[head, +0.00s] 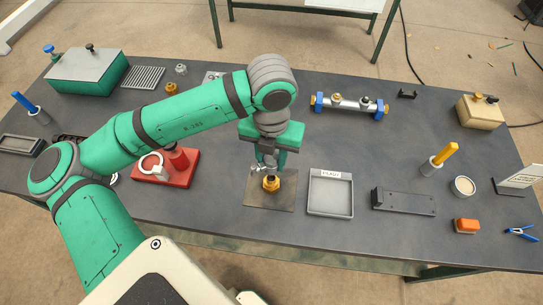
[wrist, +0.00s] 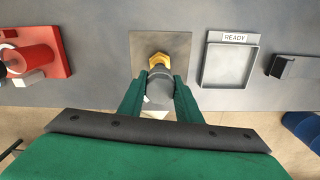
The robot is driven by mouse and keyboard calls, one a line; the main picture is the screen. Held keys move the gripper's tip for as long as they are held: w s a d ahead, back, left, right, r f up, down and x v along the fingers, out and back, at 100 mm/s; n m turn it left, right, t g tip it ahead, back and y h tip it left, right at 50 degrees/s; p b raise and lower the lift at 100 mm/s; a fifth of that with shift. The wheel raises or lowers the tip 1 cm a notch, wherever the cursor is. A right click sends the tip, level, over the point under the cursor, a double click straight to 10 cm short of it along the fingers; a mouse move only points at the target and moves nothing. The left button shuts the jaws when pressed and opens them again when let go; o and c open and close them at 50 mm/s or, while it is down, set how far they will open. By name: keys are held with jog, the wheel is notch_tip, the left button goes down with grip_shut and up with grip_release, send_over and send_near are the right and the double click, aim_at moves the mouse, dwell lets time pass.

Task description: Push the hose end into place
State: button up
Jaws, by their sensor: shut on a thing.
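My gripper (head: 268,164) points down over the square plate (head: 287,200) at the front middle of the table. In the wrist view its green fingers are shut on a grey, rounded part (wrist: 159,88), which I take to be the hose end. A brass hex fitting (wrist: 160,61) stands on the plate directly at the tip of the held part; it also shows in the head view (head: 271,184). The held part appears to meet the fitting, but I cannot tell whether it is seated. The fingers hide its sides.
A grey tray marked READY (head: 330,211) sits just right of the plate, and appears empty. A red fixture (head: 180,179) stands to the left. A dark grey block (head: 404,202) lies further right. A blue-ended bar with brass fittings (head: 350,104) lies behind.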

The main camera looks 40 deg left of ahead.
aim_at(271, 178)
jog(key=shift+f, duration=2.55)
jog(key=shift+f, duration=1)
jog(key=o, duration=1.3)
jog(key=shift+c, duration=0.2)
notch_tip(271, 178, up, 11)
jog(key=shift+f, duration=0.1)
